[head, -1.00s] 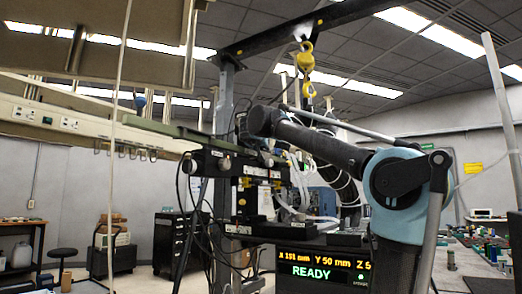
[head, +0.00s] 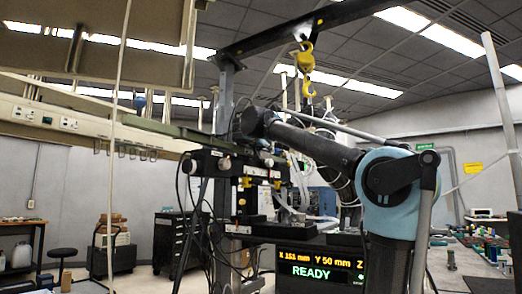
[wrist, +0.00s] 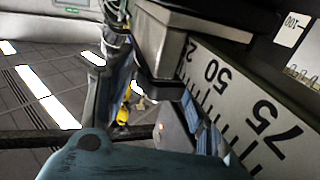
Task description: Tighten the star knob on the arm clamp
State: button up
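The black clamp and slide assembly (head: 235,170) stands at mid-picture in the head view, with cables and small yellow parts. I cannot make out a star knob for certain in either view. My arm reaches from the right toward this assembly; its far end is beside and partly behind it, so my gripper's fingers are not distinguishable there. In the wrist view a metal block in a dark bracket (wrist: 165,88) sits close to a scale bar (wrist: 245,90) marked 50 and 75. I see no clear fingertips and no grip on anything.
A display (head: 318,268) reading READY is below the assembly. A yellow hoist hook (head: 305,65) hangs from an overhead beam. A long rail (head: 85,125) comes in from the left. A black drawer cabinet (head: 172,240) stands behind. A bench with small items (head: 480,250) is at right.

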jog(key=shift+s+a, duration=0.1)
jog(key=shift+s, duration=0.05)
jog(key=shift+v, duration=3.75)
